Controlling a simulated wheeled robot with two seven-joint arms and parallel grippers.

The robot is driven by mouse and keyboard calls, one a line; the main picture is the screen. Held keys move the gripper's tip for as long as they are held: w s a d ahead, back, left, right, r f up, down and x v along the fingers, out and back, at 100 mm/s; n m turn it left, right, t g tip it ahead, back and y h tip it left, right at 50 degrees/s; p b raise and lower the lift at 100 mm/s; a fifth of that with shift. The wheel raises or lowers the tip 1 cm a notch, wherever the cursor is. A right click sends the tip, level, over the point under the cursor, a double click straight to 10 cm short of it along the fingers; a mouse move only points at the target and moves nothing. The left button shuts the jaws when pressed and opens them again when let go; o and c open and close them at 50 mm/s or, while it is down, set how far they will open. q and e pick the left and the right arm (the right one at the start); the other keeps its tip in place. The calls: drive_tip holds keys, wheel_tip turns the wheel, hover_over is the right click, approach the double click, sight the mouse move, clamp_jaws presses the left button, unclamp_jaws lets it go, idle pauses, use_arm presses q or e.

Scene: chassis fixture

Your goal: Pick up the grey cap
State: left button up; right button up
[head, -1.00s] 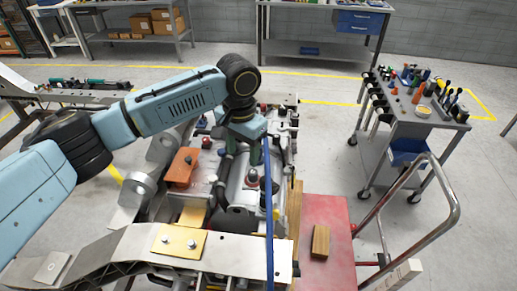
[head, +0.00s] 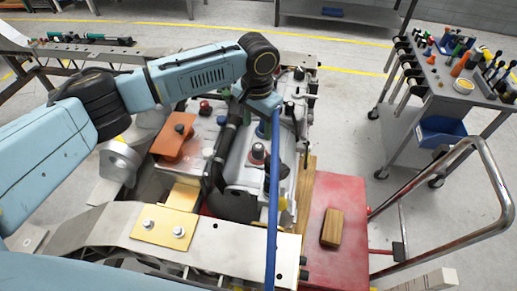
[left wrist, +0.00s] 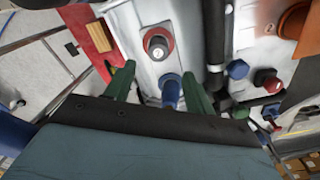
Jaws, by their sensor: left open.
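The grey cap (head: 258,153) is a short round knob on a red ring, on top of the pale metal housing. In the left wrist view the grey cap (left wrist: 157,46) shows from above, just beyond my left fingertips. My left gripper (left wrist: 159,72) is open, with its two green fingers apart. A blue cap (left wrist: 171,90) shows between the fingers, nearer the palm, and I cannot tell whether they touch it. In the head view my left gripper (head: 262,112) is above and behind the grey cap, its fingers mostly hidden by the arm. My right gripper is not in view.
An orange block (head: 175,137) and a black hose (head: 222,150) stand left of the grey cap. A wooden block (head: 332,228) lies on the red platform (head: 318,262). A tool cart (head: 460,95) stands at right. Blue, black and red knobs (left wrist: 265,85) crowd the housing.

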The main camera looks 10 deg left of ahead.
sight(259, 146)
use_arm(q)
wheel_tip(259, 146, down, 3)
drive_tip(key=shift+w+f, duration=0.1)
drive_tip(key=shift+d+f, duration=0.2)
drive_tip(key=shift+f, duration=2.45)
clamp_jaws()
